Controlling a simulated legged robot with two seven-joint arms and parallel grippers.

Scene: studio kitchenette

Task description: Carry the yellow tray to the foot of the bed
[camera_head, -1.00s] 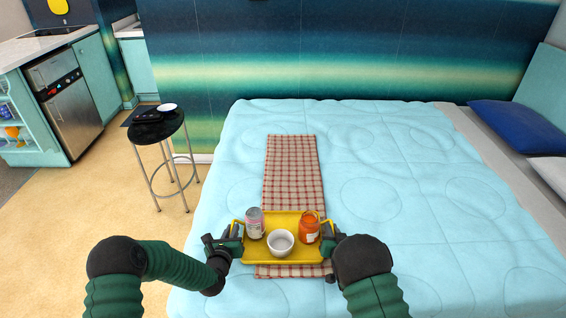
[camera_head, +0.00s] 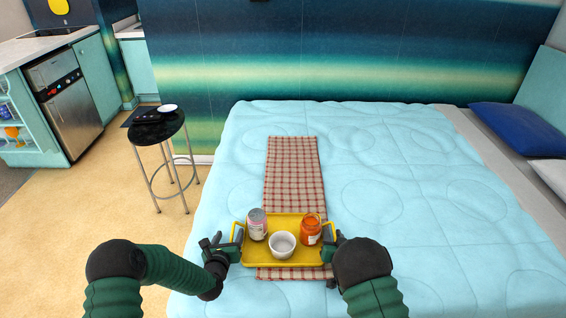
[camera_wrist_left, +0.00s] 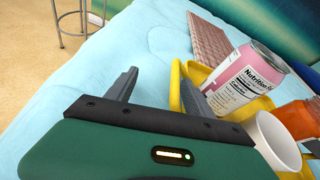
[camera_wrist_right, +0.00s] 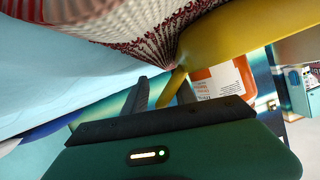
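The yellow tray (camera_head: 262,260) rests on the checked runner at the near edge of the bed.
The red checked runner (camera_head: 292,165) lies across the pale blue bed (camera_head: 390,190), which is otherwise clear nearby. A blue pillow (camera_head: 518,128) is at the far right. A black-topped stool (camera_head: 157,128) holding a white dish stands left of the bed.

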